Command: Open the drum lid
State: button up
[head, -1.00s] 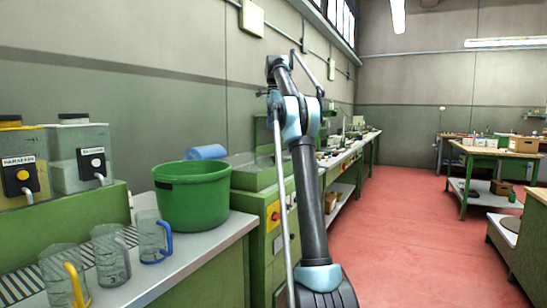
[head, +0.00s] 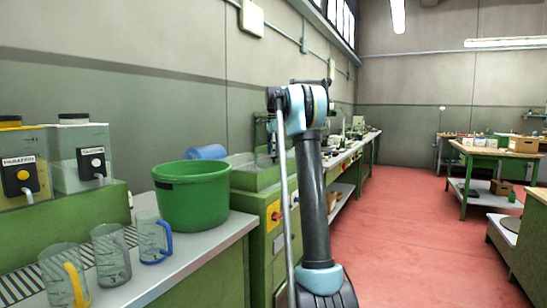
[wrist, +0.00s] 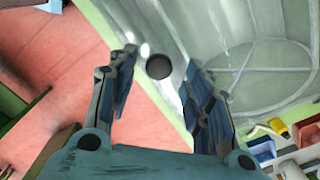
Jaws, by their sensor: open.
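The drum lid (wrist: 215,40) looks like a pale, see-through grey-green panel filling the upper right of the wrist view. A dark round knob (wrist: 158,67) shows near its left edge. A large circular outline shows through the panel. My gripper (wrist: 158,75) is open and empty, with one finger on each side of the knob in the picture; the distance to the knob is hard to tell. In the head view the green machine (head: 264,178) with the pale cover stands behind my arm, which hides part of it. My gripper's fingers cannot be made out there.
A green tub (head: 193,197), clear jugs (head: 110,255) and tap containers (head: 82,155) stand on the left bench. A blue roll (head: 207,152) lies behind the tub. A long workbench (head: 348,148) runs beyond the machine. The red floor (head: 410,220) to the right is clear.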

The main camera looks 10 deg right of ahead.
jog(key=shift+f, duration=0.9)
